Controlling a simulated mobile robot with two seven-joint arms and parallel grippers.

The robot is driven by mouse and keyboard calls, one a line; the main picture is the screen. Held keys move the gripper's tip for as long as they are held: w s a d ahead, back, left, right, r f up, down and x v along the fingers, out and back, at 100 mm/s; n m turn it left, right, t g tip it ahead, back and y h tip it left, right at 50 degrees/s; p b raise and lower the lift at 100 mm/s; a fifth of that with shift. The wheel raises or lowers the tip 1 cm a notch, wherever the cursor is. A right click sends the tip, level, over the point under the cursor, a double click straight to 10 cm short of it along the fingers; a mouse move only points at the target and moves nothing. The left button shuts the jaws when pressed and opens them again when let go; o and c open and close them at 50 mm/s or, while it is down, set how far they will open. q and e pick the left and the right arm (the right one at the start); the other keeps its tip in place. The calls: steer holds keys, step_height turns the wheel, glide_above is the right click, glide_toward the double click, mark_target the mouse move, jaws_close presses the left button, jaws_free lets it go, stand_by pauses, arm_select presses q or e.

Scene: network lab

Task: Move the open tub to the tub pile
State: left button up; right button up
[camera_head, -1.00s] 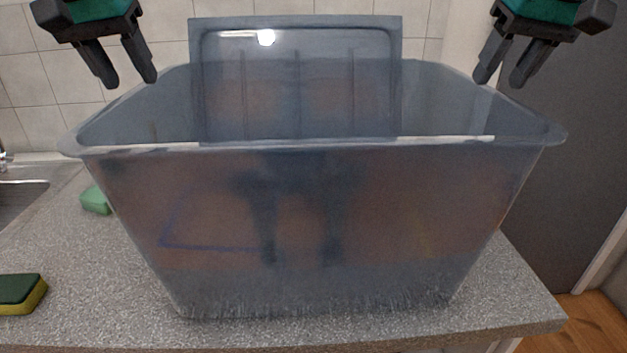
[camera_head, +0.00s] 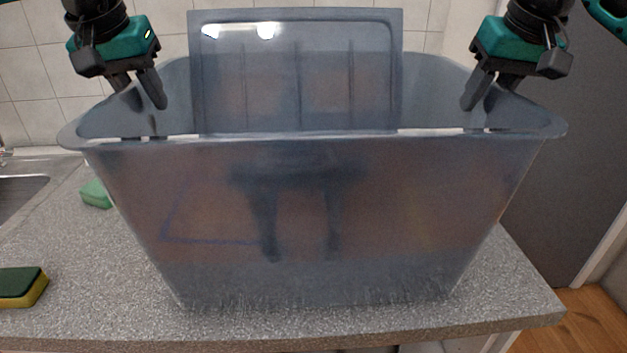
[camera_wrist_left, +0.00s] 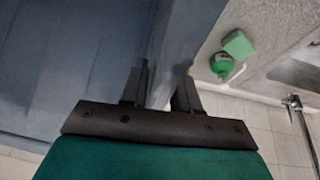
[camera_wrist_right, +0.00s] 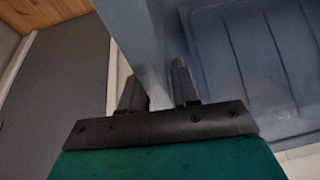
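The open tub (camera_head: 310,225) is a large blue-grey, see-through box on the counter in the head view. A flat ribbed panel (camera_head: 297,75) stands upright at its back, perhaps its lid. My left gripper (camera_head: 138,104) is at the tub's left rim, its fingers open on either side of the wall; the left wrist view shows the tub wall (camera_wrist_left: 178,40) between them. My right gripper (camera_head: 488,102) is likewise open astride the right rim; the right wrist view shows that wall (camera_wrist_right: 150,45) between its fingers. I see no tub pile.
The speckled counter (camera_head: 90,275) ends at the front and right. A green-yellow sponge (camera_head: 22,287) lies at left, with a green item (camera_head: 96,194) by the tub and a sink (camera_head: 20,195) beyond. The left wrist view shows a green bottle (camera_wrist_left: 222,65). A tiled wall (camera_head: 40,70) stands behind.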

arm_select(q)
jaws_close()
arm_select(e)
jaws_close()
stand_by(0.7)
arm_select(q)
steer(key=shift+w+r, duration=0.15)
steer(key=shift+r, duration=0.1)
arm_select(e)
steer(key=shift+w+r, duration=0.1)
steer(key=shift+r, duration=0.2)
